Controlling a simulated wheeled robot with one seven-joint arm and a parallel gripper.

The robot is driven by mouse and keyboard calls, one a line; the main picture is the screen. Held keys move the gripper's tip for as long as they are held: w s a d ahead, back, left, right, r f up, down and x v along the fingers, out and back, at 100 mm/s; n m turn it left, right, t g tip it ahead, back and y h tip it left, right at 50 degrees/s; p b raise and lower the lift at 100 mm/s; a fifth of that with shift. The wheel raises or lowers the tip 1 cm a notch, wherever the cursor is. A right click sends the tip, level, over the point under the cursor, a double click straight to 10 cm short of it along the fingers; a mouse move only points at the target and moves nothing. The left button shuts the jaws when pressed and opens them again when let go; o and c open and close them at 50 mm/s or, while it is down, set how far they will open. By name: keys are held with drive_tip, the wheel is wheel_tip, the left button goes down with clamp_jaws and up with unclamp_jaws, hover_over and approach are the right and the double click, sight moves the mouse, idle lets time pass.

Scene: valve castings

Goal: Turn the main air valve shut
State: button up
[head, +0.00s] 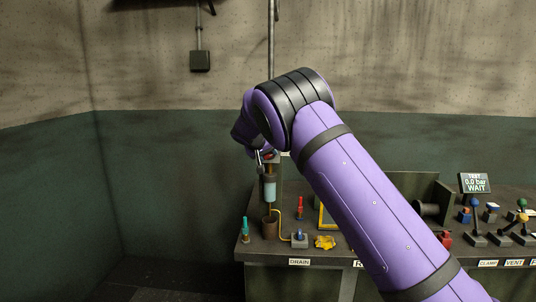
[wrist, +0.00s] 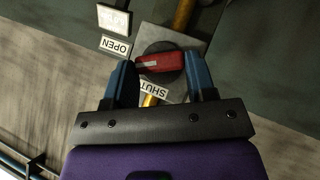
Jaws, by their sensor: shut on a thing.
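The main air valve shows in the wrist view as a red handle (wrist: 160,62) on a dark round hub. A pale stripe on the handle lies toward its left end, on the side of the OPEN label (wrist: 116,46). The SHUT label (wrist: 153,89) is just below the hub. My gripper (wrist: 159,66) has its two blue fingers on either end of the handle and is shut on it. In the head view my gripper (head: 262,158) is small and partly hidden by my arm, and the handle cannot be made out.
A clear cylinder (head: 269,188) stands below my gripper over the bench. The bench holds a yellow cloth-like item (head: 325,242), a red-topped tool (head: 300,208) and several coloured levers at right. The floor at left is clear.

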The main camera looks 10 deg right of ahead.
drive_tip(key=h, duration=0.1)
drive_tip(key=n+h, duration=0.1)
drive_tip(key=shift+a+f+n+h, duration=0.3)
drive_tip(key=shift+n+h, duration=0.1)
drive_tip(key=n+h, duration=0.1)
drive_tip(key=h, duration=0.1)
drive_tip(key=shift+w+a+f+n+h, duration=0.1)
drive_tip(key=shift+a+f+n+h, duration=0.1)
drive_tip(key=shift+n+h, duration=0.2)
drive_tip(key=shift+f+n+t+h, duration=0.15)
drive_tip(key=shift+n+t+h, duration=0.05)
drive_tip(key=shift+n+h, duration=0.6)
drive_tip(key=shift+f+n+t+h, duration=0.15)
drive_tip(key=shift+n+t+h, duration=0.05)
drive_tip(key=shift+n+h, duration=0.6)
drive_tip(key=o, duration=0.9)
drive_tip(key=shift+o, duration=0.2)
drive_tip(key=v, duration=1)
drive_tip(key=shift+a, duration=0.3)
drive_tip(key=shift+f, duration=0.15)
